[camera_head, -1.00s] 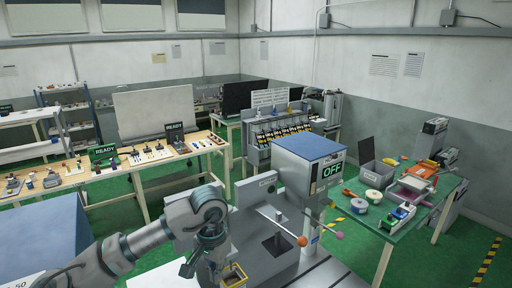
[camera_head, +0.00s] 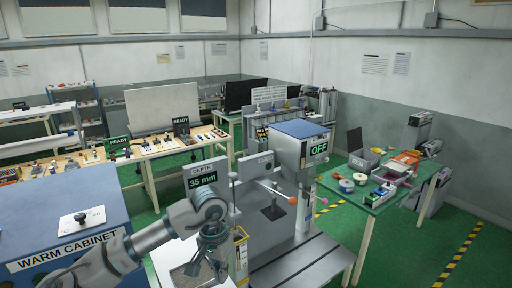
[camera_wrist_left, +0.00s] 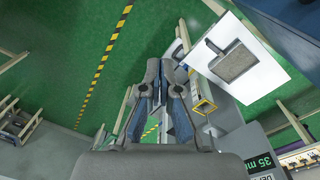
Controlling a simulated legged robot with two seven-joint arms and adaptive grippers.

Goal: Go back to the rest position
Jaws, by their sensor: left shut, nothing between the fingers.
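My left gripper (camera_head: 212,266) hangs at the end of my left arm in the lower middle of the head view. Its fingers point down, in front of a white bench top (camera_head: 165,262). In the left wrist view the two dark fingers (camera_wrist_left: 160,88) are together with nothing between them. The gripper appears apart from everything around it, though its exact height above the bench cannot be told. My right gripper is in neither view.
A blue warm cabinet (camera_head: 70,212) stands close at the left. A depth display (camera_head: 203,180) reads 35 mm. A machine marked OFF (camera_head: 300,150) stands right of the gripper. A grey square pad (camera_wrist_left: 233,60) lies on the white surface.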

